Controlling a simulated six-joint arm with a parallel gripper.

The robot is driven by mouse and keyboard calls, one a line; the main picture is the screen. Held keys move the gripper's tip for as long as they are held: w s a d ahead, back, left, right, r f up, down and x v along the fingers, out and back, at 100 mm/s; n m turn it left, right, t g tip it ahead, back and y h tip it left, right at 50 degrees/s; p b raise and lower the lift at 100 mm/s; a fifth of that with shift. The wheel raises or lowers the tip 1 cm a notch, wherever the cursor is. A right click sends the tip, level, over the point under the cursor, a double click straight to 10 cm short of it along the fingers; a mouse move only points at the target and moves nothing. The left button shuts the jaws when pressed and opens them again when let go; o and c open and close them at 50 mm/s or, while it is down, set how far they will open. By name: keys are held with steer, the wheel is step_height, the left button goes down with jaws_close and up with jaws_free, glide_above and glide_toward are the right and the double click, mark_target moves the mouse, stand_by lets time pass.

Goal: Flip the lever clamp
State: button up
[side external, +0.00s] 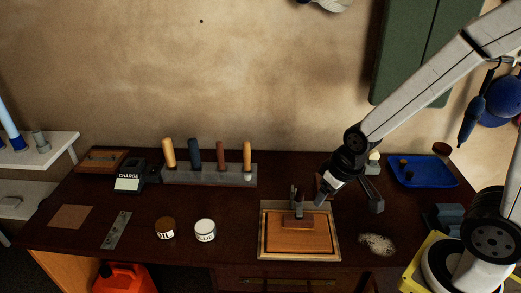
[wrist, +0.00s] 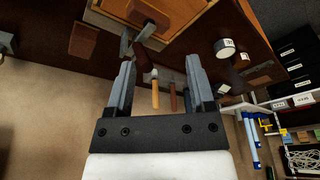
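A wooden panel (side external: 312,244) lies in a light frame on the dark bench, with a brown block (side external: 298,223) on it. The lever clamp (side external: 298,200) stands at the back edge of the panel, small and grey. My gripper (side external: 322,200) is to the right of the clamp, angled down and left. In the wrist view, its two fingers (wrist: 160,63) are apart with nothing held between them. Whether a finger touches the handle cannot be told.
A rack (side external: 210,175) of several upright handled tools stands at the back left. Two round tins (side external: 204,230) sit left of the panel. A blue tray (side external: 424,170) is at the back right. A pale granular patch (side external: 376,244) lies right of the panel.

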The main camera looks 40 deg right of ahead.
mark_target(299, 187)
steer(key=w+a+f+m+t, duration=0.2)
steer(key=w+a+f+t, duration=0.1)
steer(key=w+f, duration=0.2)
steer(key=d+f+m+t+h, duration=0.1)
steer(key=t+h, duration=0.1)
steer(key=h, duration=0.1)
steer(key=w+d+f+m+t+h, duration=0.1)
steer(key=f+t+h, duration=0.1)
steer(key=d+f+m+t+h, duration=0.1)
steer(key=f+t+h, duration=0.1)
steer(key=t+h, duration=0.1)
steer(key=shift+w+d+f+h, duration=0.2)
steer(key=shift+d+h, duration=0.1)
steer(key=shift+d, duration=0.1)
steer(key=shift+s+a+r+t+h, duration=0.1)
steer(key=shift+s+r+t+h, duration=0.45)
steer(key=shift+t, duration=0.65)
steer(key=shift+x, duration=3.85)
steer(key=shift+s, duration=0.1)
jaws_close()
